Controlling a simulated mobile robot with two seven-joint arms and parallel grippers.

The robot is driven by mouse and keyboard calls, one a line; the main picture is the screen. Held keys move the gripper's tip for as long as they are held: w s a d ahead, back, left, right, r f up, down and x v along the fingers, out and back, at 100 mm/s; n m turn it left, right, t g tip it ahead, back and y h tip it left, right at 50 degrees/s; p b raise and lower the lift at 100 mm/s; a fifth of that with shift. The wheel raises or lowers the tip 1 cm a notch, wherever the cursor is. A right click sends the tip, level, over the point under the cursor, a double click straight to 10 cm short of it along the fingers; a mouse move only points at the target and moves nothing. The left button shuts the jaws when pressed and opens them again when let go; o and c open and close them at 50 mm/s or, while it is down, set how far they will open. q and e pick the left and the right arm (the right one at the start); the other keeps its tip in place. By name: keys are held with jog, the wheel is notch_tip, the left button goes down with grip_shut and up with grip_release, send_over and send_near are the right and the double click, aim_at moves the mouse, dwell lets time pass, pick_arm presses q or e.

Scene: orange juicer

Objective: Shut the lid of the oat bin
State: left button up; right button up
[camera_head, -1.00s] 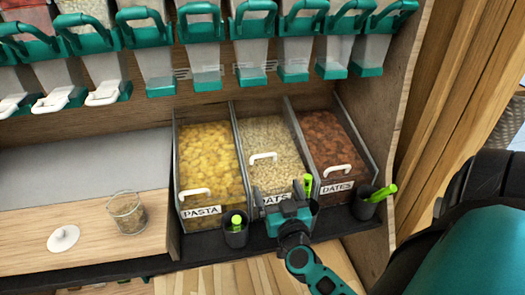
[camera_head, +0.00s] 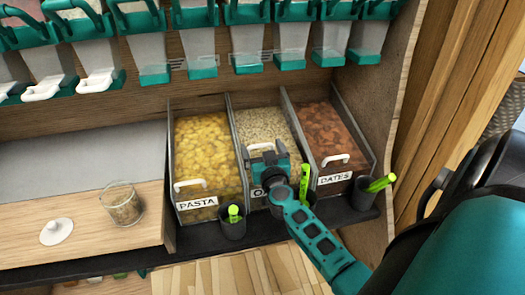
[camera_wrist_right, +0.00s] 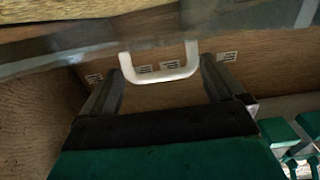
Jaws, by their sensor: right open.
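The oat bin (camera_head: 259,192) is the middle of three bins, and its label is mostly hidden behind my right gripper. Its clear lid has a white handle (camera_head: 262,147), which sits higher and farther back than the handles of the bins beside it, so the lid looks raised. My right gripper (camera_head: 266,158) is at the bin's front, just below this handle. In the right wrist view the open fingers (camera_wrist_right: 163,85) point up at the white handle (camera_wrist_right: 162,66), which shows between them. I cannot tell whether they touch it. My left gripper is out of view.
The pasta bin (camera_head: 208,150) is on the left and the dates bin (camera_head: 325,135) on the right. Black cups with green-handled scoops (camera_head: 233,212) stand in front. A glass jar (camera_head: 122,205) and a white lid (camera_head: 56,231) lie on the left counter. Dispensers (camera_head: 245,45) hang above.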

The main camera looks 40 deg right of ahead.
jog(key=shift+c, duration=1.3)
jog(key=c, duration=1)
jog(key=shift+o, duration=0.2)
jog(key=s+a+f+p, duration=0.1)
jog(key=s+a+f, duration=0.1)
jog(key=s, duration=0.5)
jog(key=shift+a+f, duration=0.3)
jog(key=shift+a, duration=0.55)
jog(key=o, duration=1.1)
jog(key=shift+o, duration=0.6)
jog(key=shift+s+r, duration=0.1)
jog(key=shift+a, duration=0.1)
